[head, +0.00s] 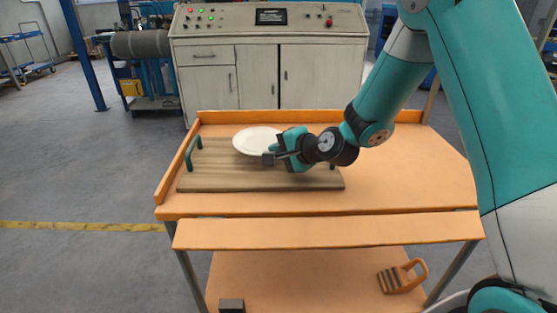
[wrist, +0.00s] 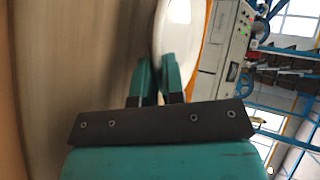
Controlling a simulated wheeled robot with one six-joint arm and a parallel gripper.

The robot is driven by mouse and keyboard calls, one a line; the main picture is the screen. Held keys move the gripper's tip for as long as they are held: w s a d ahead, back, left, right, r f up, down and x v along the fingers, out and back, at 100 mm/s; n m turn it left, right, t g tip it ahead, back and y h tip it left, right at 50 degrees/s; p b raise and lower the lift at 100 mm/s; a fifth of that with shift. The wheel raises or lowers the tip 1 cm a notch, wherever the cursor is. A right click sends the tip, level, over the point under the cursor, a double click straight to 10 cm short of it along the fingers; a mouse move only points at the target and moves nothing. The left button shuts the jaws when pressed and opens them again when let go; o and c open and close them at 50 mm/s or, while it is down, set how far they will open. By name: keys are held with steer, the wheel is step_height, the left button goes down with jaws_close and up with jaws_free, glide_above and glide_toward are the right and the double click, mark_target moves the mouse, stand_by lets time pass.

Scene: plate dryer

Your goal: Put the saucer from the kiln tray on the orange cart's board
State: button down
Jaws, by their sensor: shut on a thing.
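The white saucer (head: 256,140) is over the back middle of the wooden board on the orange cart. My gripper (head: 274,152) is at the saucer's right front edge, low over the board. In the wrist view the two teal fingers (wrist: 159,80) are shut on the rim of the saucer (wrist: 178,40). The board (head: 235,179) lies flat on the orange cart (head: 410,185) and has green handles at its ends. I cannot tell whether the saucer touches the board. The kiln tray is not seen.
The cart has a raised rim at the back and left. A brush-like tool (head: 402,277) and a dark block (head: 231,305) are on its lower shelf. A white control cabinet (head: 270,65) stands behind. The right side of the cart top is clear.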

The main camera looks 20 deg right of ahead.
steer(key=shift+f, duration=1)
steer(key=shift+f, duration=0.1)
steer(key=c, duration=1.5)
jaws_free()
